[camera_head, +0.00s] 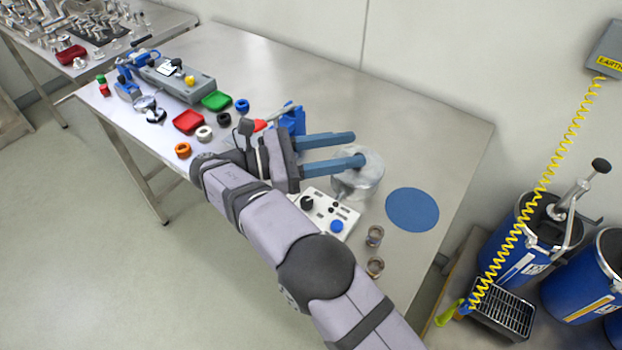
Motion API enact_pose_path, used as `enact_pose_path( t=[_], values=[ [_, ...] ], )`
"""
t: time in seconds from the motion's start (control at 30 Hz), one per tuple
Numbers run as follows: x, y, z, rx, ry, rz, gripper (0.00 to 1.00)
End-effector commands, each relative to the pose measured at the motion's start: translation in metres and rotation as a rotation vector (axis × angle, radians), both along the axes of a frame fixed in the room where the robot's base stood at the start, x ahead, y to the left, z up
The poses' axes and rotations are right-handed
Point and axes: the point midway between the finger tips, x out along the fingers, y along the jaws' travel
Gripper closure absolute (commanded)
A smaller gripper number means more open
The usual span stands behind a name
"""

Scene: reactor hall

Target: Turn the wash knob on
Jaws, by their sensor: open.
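A white control panel (325,212) lies on the steel table to the right of my arm. It carries a black knob (307,203), a blue round knob or button (337,226) and several small dark marks. Labels are too small to read, so I cannot tell which control is the wash knob. My gripper (357,148) is open and empty, its two blue fingers pointing right. In the picture it is above the panel, with the lower finger overlapping a shiny metal vessel (366,182). I cannot tell whether they touch.
A blue disc (412,209) and two small metal rings (375,236) (375,267) lie right of the panel. A blue fixture (293,119) stands behind my gripper. Red (188,121) and green (216,100) trays and several coloured rings lie left. Blue drums (522,238) stand off the table's right side.

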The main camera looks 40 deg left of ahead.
Motion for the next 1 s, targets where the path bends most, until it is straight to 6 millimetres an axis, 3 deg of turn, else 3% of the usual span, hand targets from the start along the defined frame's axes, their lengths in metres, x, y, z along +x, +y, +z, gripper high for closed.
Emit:
enact_pose_path(
  t=[0.03, 0.2, 0.33, 0.47, 0.57, 0.67, 0.8, 0.9, 1.0],
  values=[
    [0.012, -0.011, 0.032, 0.026, -0.008, -0.031, 0.59],
    [0.046, -0.056, 0.109, 0.101, -0.028, -0.137, 0.59],
    [0.059, -0.101, 0.138, 0.184, 0.085, -0.251, 0.59],
    [0.058, -0.119, 0.119, 0.318, 0.267, -0.296, 0.59],
    [0.047, -0.116, 0.090, 0.471, 0.395, -0.318, 0.59],
    [0.023, -0.096, 0.050, 0.655, 0.516, -0.345, 0.59],
    [-0.020, -0.051, -0.004, 0.928, 0.644, -0.435, 0.59],
    [-0.047, -0.016, -0.028, 1.121, 0.691, -0.533, 0.59],
    [-0.063, 0.020, -0.038, 1.314, 0.692, -0.635, 0.59]
  ],
)
